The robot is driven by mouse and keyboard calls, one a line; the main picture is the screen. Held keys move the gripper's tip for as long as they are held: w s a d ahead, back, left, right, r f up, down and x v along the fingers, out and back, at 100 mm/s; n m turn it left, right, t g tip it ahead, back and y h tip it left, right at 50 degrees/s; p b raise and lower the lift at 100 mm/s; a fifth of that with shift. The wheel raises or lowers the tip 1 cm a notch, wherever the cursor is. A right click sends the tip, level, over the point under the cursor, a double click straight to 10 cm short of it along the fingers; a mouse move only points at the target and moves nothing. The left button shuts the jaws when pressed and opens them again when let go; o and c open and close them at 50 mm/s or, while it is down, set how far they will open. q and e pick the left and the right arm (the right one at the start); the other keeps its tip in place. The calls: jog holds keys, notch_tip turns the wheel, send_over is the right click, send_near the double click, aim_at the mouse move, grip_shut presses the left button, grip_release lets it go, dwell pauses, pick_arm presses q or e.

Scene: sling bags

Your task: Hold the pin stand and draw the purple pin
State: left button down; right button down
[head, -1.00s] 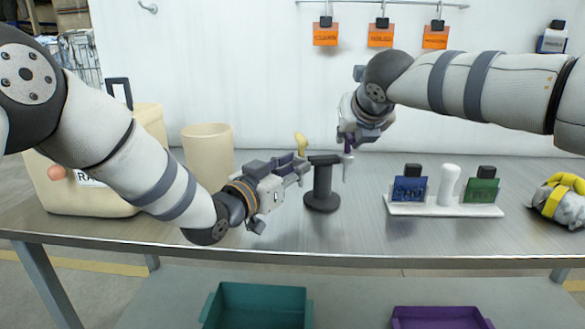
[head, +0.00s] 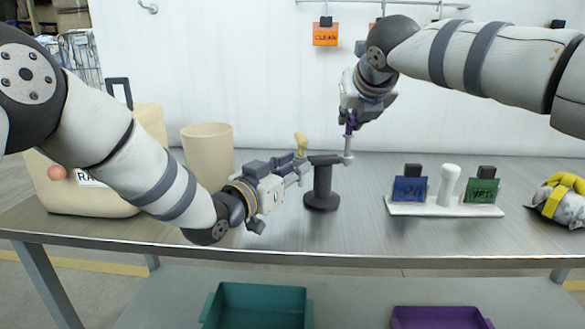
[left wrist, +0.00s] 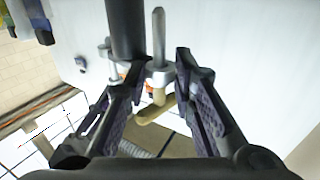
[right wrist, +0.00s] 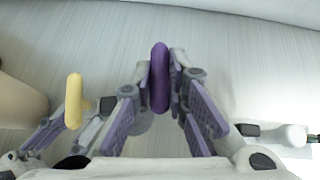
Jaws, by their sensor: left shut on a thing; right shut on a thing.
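The dark pin stand (head: 321,188) stands upright on the bench, with a round base and a short bar at its top.
A yellow-handled pin (head: 301,144) is beside the left fingers. A beige cup (head: 208,152) and beige case (head: 110,185) stand left. A white rack (head: 445,208) with blue and green cards is right. Teal (head: 258,305) and purple (head: 440,317) bins are below.

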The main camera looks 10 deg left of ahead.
jog(key=shift+r, duration=2.8)
pick_arm(q)
jog(key=c, duration=1.3)
grip_release()
